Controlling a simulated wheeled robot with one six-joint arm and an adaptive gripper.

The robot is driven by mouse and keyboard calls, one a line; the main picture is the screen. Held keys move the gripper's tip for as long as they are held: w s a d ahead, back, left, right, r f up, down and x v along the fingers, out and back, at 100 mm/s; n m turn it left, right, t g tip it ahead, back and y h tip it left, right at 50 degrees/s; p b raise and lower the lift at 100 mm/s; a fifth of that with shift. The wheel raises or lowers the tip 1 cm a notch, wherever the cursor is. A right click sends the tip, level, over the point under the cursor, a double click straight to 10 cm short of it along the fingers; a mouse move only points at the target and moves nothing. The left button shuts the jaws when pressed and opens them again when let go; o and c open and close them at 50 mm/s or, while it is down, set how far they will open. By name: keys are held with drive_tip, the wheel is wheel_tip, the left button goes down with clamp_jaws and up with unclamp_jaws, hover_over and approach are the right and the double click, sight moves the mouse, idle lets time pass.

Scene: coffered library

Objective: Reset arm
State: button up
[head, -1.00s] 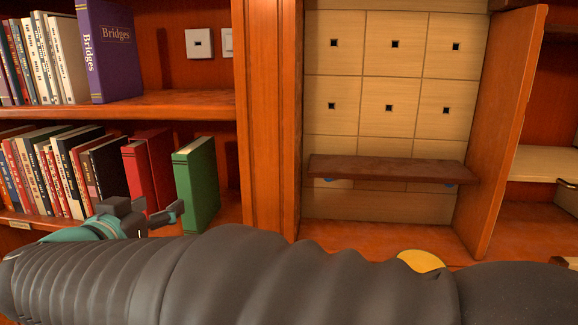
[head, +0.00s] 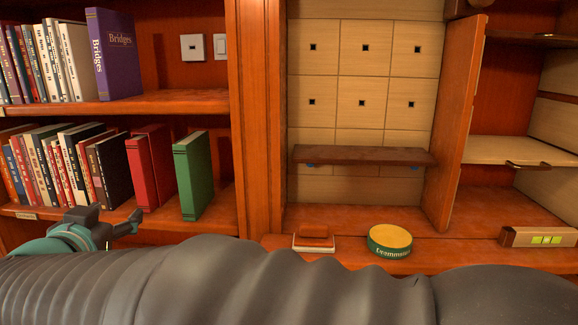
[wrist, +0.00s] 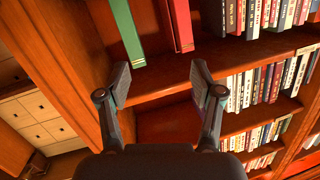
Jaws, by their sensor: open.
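My gripper (wrist: 158,85) is open and empty in the wrist view, its two fingers spread apart in front of the bookshelf. In the head view my gripper (head: 122,226) is at the lower left, in front of the lower shelf of books. A green book (head: 194,176) stands upright on that shelf, beside two red books (head: 150,168). In the wrist view the green book (wrist: 126,30) and a red book (wrist: 178,22) show beyond the fingers, apart from them. My dark ribbed arm crosses the bottom of the head view and hides what lies behind it.
Right of a wooden post (head: 257,120) is an alcove with a square-tiled panel (head: 363,60) and a brown ledge (head: 365,156). A round green tin with a yellow top (head: 390,241), a small brown-topped block (head: 314,238) and a box with lit squares (head: 538,237) sit below.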

drive_tip(key=s+a+f+n+g+y, duration=0.3)
drive_tip(key=s+a+n+g+y, duration=0.15)
drive_tip(key=a+y, duration=0.4)
drive_tip(key=s+d+f+n+g, duration=0.4)
drive_tip(key=s+d+f+g, duration=0.1)
drive_tip(key=d+f+g, duration=0.1)
drive_tip(key=s+d+f+m+g+h, duration=0.1)
drive_tip(key=d+f+h, duration=0.3)
drive_tip(key=d, duration=1.1)
drive_tip(key=s+d+f+m+g+h, duration=0.1)
drive_tip(key=d+f+m+h, duration=0.35)
drive_tip(key=d, duration=1.05)
drive_tip(key=s+d+m+t+h, duration=0.2)
drive_tip(key=d, duration=1.6)
drive_tip(key=shift+s, duration=0.2)
